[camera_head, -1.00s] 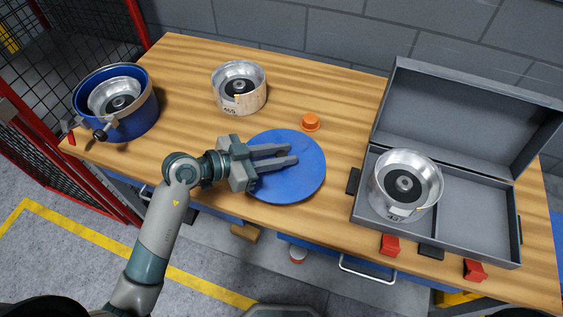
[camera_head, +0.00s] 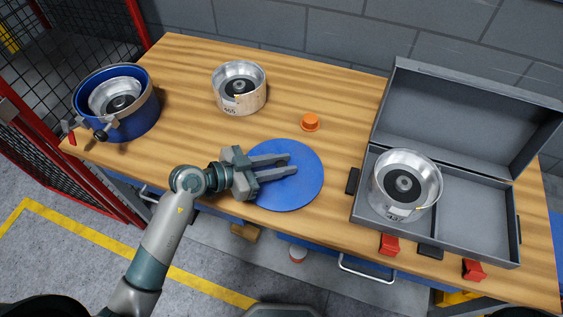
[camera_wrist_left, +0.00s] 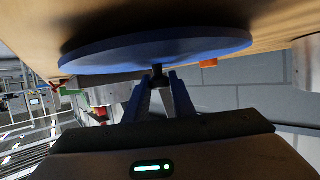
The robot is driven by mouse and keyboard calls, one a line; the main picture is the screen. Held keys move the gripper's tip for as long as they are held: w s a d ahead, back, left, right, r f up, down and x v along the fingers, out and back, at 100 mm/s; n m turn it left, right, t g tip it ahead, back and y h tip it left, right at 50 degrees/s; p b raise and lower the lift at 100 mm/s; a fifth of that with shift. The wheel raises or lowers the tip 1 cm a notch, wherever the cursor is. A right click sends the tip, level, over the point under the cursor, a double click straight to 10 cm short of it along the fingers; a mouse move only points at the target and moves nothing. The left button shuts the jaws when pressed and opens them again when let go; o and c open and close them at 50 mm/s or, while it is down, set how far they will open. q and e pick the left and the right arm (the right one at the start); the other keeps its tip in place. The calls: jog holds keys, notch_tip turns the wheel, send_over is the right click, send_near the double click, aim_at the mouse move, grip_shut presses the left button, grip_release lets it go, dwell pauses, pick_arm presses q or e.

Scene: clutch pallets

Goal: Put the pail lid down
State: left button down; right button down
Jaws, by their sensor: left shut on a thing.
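The blue round pail lid (camera_head: 303,192) is level over the front middle of the wooden table. My left gripper (camera_head: 291,163) reaches across its top from the left. In the left wrist view the fingers (camera_wrist_left: 157,82) are shut on the dark knob (camera_wrist_left: 158,70) of the lid (camera_wrist_left: 150,52). A dark shadow lies on the wood beside the lid; I cannot tell whether its underside touches the table. The blue pail (camera_head: 139,123) stands open at the table's left end with a metal clutch drum (camera_head: 115,95) inside. My right gripper is not in view.
A metal drum (camera_head: 240,103) stands behind the lid, and an orange cap (camera_head: 310,122) sits close behind its right edge. An open grey case (camera_head: 470,235) holding another drum (camera_head: 405,208) is at the right. Wood between pail and lid is clear.

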pick_arm(q)
jog(key=c, duration=1.5)
grip_release()
jog(key=shift+r, duration=0.1)
jog(key=shift+s+a+r, duration=0.2)
jog(key=shift+s+a, duration=0.05)
jog(key=shift+a, duration=0.3)
jog(key=b+v, duration=0.1)
jog(key=v, duration=0.8)
jog(key=shift+s+a+b, duration=0.1)
jog(key=shift+a+b, duration=0.1)
jog(key=shift+b, duration=0.2)
jog(key=shift+s+a+r, duration=0.3)
jog(key=shift+a+r, duration=0.05)
jog(key=shift+a, duration=0.2)
